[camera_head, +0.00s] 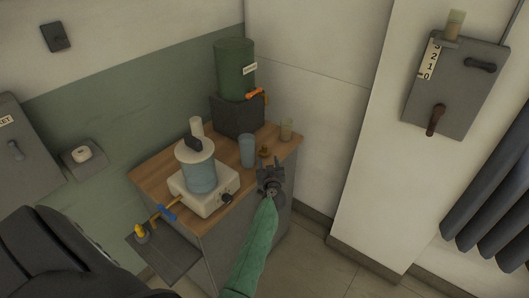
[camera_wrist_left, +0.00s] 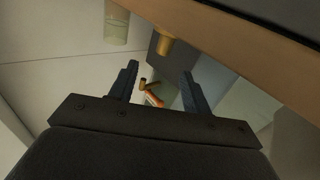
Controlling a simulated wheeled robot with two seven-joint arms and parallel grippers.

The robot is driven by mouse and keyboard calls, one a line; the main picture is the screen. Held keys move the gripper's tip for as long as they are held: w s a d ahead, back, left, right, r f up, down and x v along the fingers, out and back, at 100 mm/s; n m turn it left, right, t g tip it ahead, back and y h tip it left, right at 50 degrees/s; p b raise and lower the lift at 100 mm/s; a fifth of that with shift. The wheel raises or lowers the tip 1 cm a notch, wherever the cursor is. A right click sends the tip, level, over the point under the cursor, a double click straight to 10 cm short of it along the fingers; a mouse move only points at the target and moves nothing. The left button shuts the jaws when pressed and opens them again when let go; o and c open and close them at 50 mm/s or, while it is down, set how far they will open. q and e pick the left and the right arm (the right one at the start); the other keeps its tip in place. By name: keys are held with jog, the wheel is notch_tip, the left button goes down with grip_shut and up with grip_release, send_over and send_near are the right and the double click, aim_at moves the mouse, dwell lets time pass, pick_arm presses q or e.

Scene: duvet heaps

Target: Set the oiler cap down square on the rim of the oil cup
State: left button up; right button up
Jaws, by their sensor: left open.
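My left gripper (camera_head: 270,183) is at the front right edge of the wooden cabinet top (camera_head: 153,172). It is open, with nothing between its fingertips (camera_wrist_left: 158,78) in the left wrist view. A small brass piece (camera_head: 264,152) stands on the top just behind the gripper; a brass piece also shows in the left wrist view (camera_wrist_left: 166,43), beyond the fingers and apart from them. It may be the oiler cap or the oil cup; I cannot tell which. My right gripper is out of view.
A white machine with a blue vessel (camera_head: 201,178) fills the left of the top. A green canister (camera_head: 235,68) with an orange tap (camera_head: 256,93) stands at the back.

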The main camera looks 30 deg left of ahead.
aim_at(265, 149)
pick_arm(q)
jog(key=shift+s+a+f+g+y, duration=0.15)
jog(key=shift+a+g+y, duration=0.15)
jog(key=shift+a+g, duration=0.1)
jog(key=shift+a, duration=0.1)
jog(key=x, duration=0.6)
jog(key=shift+w+f+p, duration=0.15)
jog(key=shift+w+p, duration=0.2)
jog(key=shift+w, duration=0.15)
jog(key=shift+w+a+f, duration=0.1)
jog(key=shift+w+a, duration=0.1)
jog(key=shift+w, duration=0.15)
grip_shut()
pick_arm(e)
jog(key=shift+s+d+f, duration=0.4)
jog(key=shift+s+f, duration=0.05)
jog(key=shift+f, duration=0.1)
